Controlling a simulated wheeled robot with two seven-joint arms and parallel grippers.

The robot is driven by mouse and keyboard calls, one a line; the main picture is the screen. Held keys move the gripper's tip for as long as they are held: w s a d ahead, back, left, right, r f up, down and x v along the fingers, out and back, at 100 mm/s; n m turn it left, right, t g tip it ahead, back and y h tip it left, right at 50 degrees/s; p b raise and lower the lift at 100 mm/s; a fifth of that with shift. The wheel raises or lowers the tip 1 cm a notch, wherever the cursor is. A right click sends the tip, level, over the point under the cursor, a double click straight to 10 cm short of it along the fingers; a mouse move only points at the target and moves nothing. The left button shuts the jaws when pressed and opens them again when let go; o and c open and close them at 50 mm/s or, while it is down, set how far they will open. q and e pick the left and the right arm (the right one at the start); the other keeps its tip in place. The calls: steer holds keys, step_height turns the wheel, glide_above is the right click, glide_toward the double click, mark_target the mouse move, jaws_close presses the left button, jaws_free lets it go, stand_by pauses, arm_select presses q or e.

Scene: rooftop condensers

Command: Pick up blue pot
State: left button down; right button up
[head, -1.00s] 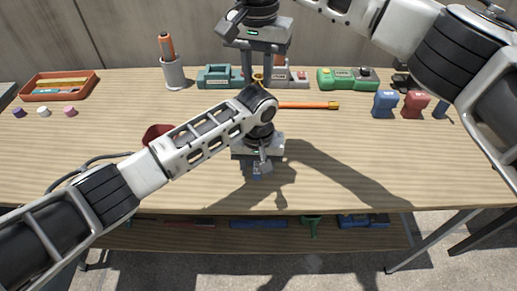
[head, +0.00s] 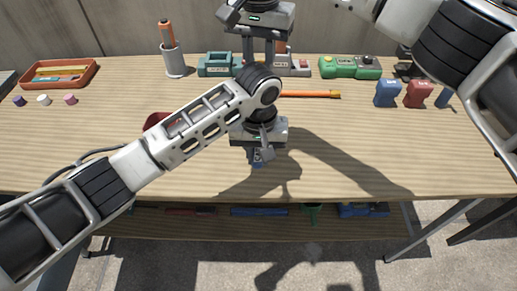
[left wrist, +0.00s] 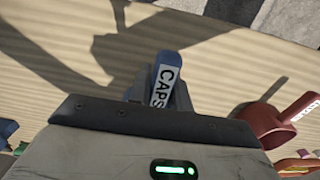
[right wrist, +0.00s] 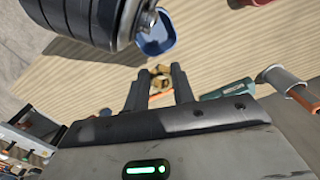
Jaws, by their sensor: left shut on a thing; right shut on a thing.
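The blue pot, with a white CAPS label, shows in the left wrist view (left wrist: 165,72) and in the head view (head: 258,160). In the right wrist view the pot's open top (right wrist: 157,38) shows, partly behind my left arm. I cannot tell whether its base touches the table. My right gripper (right wrist: 158,82) is shut on a small brass-coloured thing (right wrist: 160,72). In the head view my left arm hides its fingertips.
A red pot (left wrist: 275,122) stands left of my left gripper in the head view, partly behind the arm. An orange-handled tool (head: 310,94), green device (head: 350,67), orange tray (head: 58,73) and grey cup (head: 173,62) lie farther back. The table's front right (head: 430,170) is clear.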

arm_select(q)
steer(key=s, duration=1.5)
steer(key=w, duration=1)
steer(key=shift+d, duration=0.25)
steer(key=w, duration=0.2)
steer(key=w+r, duration=0.1)
steer(key=w, duration=0.4)
steer(key=shift+w+a+r, duration=0.1)
steer(key=shift+a+r, duration=0.1)
steer(key=shift+r, duration=0.05)
steer(key=shift+w, duration=0.15)
steer(key=shift+f, duration=2.05)
steer(key=shift+f, duration=0.45)
steer(key=c, duration=1.2)
jaws_free()
